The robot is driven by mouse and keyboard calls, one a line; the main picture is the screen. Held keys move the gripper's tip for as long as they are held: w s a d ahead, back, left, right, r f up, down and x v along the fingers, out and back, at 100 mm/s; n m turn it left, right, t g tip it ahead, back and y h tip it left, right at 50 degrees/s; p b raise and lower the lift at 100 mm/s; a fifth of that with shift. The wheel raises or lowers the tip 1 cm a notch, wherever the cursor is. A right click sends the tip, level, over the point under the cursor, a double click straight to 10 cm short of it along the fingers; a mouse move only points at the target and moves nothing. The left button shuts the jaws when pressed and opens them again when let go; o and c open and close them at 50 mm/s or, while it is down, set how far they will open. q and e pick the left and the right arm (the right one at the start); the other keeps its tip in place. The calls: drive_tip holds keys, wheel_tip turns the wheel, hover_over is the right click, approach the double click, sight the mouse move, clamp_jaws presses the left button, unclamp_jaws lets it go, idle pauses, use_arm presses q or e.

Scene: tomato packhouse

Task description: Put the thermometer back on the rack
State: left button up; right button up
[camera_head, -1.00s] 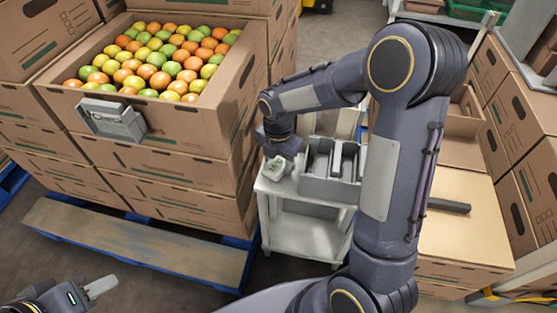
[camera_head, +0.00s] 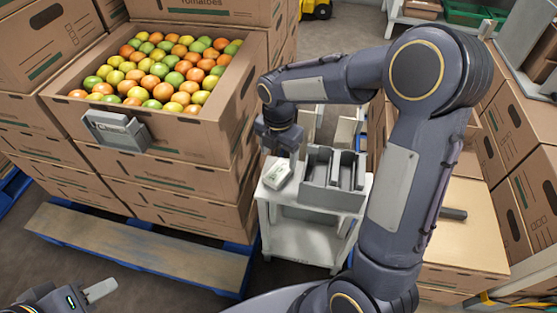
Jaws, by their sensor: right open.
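A small white device with a display, which looks like the thermometer (camera_head: 277,175), lies on the left part of a small light grey stand (camera_head: 303,214). A grey slotted holder, perhaps the rack (camera_head: 331,192), stands on the same stand just right of it. My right gripper (camera_head: 281,154) is open, pointing down just above and behind the white device, and holds nothing that I can see. My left gripper (camera_head: 98,291) is at the bottom left, far from the stand. Only one of its fingers shows clearly.
A crate of tomatoes (camera_head: 195,120) on stacked boxes stands at left, with a grey bracket (camera_head: 115,131) on its front. A blue pallet (camera_head: 215,284) lies below. Cardboard boxes (camera_head: 525,190) stand at right. My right arm hides part of the area right of the stand.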

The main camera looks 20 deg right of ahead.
sight(279, 171)
drive_tip(key=s+d+r+m+t+y+p, duration=0.1)
drive_tip(key=s+r+m, duration=0.6)
drive_tip(key=r, duration=0.3)
drive_tip(key=s+a+m+t+y, duration=0.2)
drive_tip(key=s+m+t, duration=0.2)
drive_tip(key=s+m, duration=1)
drive_tip(key=m, duration=0.4)
drive_tip(key=shift+s+r+m+t+y, duration=0.2)
drive_tip(key=shift+s+m+t+y, duration=0.1)
drive_tip(key=shift+m+y, duration=0.1)
drive_tip(key=shift+a, duration=0.1)
wheel_tip(279, 171, up, 23)
drive_tip(key=p, duration=2.2)
drive_tip(key=shift+f+p, duration=0.2)
drive_tip(key=shift+p, duration=0.15)
